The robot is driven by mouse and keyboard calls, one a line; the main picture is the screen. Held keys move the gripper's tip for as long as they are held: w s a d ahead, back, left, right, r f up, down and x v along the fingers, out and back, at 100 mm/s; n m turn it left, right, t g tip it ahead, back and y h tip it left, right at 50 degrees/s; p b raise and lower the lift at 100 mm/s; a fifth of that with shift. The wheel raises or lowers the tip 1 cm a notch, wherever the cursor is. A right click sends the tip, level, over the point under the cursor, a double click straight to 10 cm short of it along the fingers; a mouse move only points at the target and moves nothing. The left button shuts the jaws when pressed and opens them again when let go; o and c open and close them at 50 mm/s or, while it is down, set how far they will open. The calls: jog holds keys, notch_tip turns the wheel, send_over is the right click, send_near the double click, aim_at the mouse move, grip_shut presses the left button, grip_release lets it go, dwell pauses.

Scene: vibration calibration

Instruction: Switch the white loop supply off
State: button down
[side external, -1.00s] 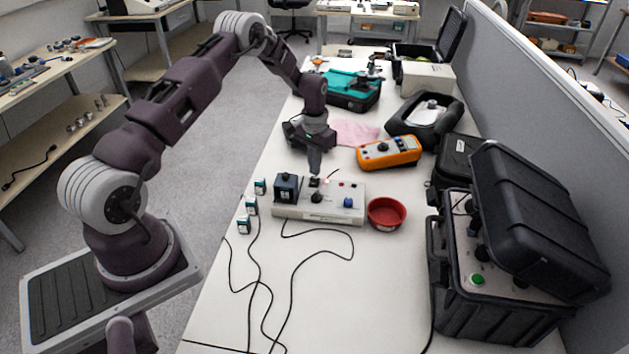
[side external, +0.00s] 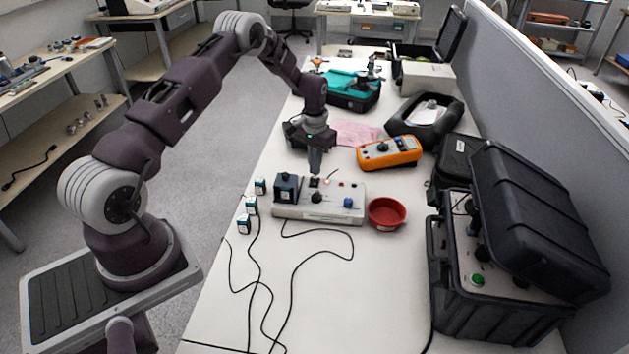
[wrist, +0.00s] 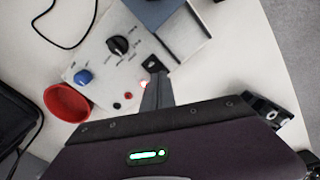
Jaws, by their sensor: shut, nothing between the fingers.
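The white loop supply (side external: 318,214) is a low white box on the bench with a black knob (wrist: 118,45), a blue knob (wrist: 82,77) and a dark block at its left end. A small black switch (wrist: 153,63) sits on its top face near the far edge. A small lamp (wrist: 144,84) beside the switch glows pinkish in the wrist view. My gripper (side external: 315,173) is shut and empty, pointing down over the switch. In the wrist view its fingertips (wrist: 156,76) are right at the switch and partly cover it. I cannot tell whether they touch.
A red bowl (side external: 387,213) stands just right of the supply. An orange meter (side external: 389,153) and a pink cloth (side external: 354,133) lie behind it. Small dark-topped blocks (side external: 251,205) stand at left. Black cables cross the front bench. An open black case (side external: 495,305) stands at right.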

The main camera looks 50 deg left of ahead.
aim_at(315, 178)
jog(key=shift+f, duration=0.9)
dwell(0.3)
jog(key=shift+r, duration=3.5)
